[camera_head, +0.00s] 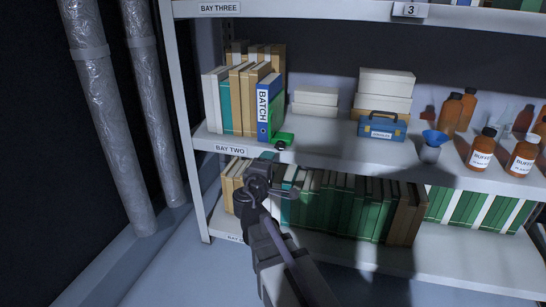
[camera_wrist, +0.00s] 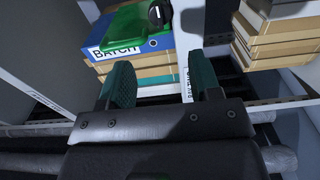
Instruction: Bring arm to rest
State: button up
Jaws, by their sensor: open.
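My gripper (camera_head: 262,172) is in front of the bay two shelf edge, low and left of centre in the head view. In the wrist view my gripper (camera_wrist: 163,78) shows two dark green finger pads spread apart with nothing between them. Beyond them stands a blue binder (camera_head: 264,112) labelled BATCH, which also shows in the wrist view (camera_wrist: 157,43). A green object (camera_head: 284,137) with a black knob sits by the binder's foot and shows in the wrist view (camera_wrist: 120,30). My arm hides part of the lower shelf.
Bay two's shelf (camera_head: 330,154) also carries white and tan boxes (camera_head: 384,92), a blue toolbox (camera_head: 382,127), a blue funnel (camera_head: 435,138) and brown bottles (camera_head: 482,148). Green books (camera_head: 345,205) fill the shelf below. Wrapped pipes (camera_head: 110,115) stand at left.

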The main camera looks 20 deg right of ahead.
jog(key=shift+s+a, duration=0.3)
jog(key=shift+s, duration=0.05)
jog(key=s+f+m+g+y+p, duration=0.3)
jog(key=s+f+m+g, duration=0.5)
jog(key=s+g, duration=0.1)
jog(key=s+a+r+m+g+y+p, duration=0.25)
jog(key=s+a+g+y+p, duration=0.25)
jog(key=s+a+y+p, duration=0.6)
notch_tip(320, 180, up, 38)
jog(key=w+a+h+p, duration=0.2)
jog(key=p, duration=3.4)
jog(key=shift+r+n, duration=0.25)
jog(key=shift+n, duration=0.2)
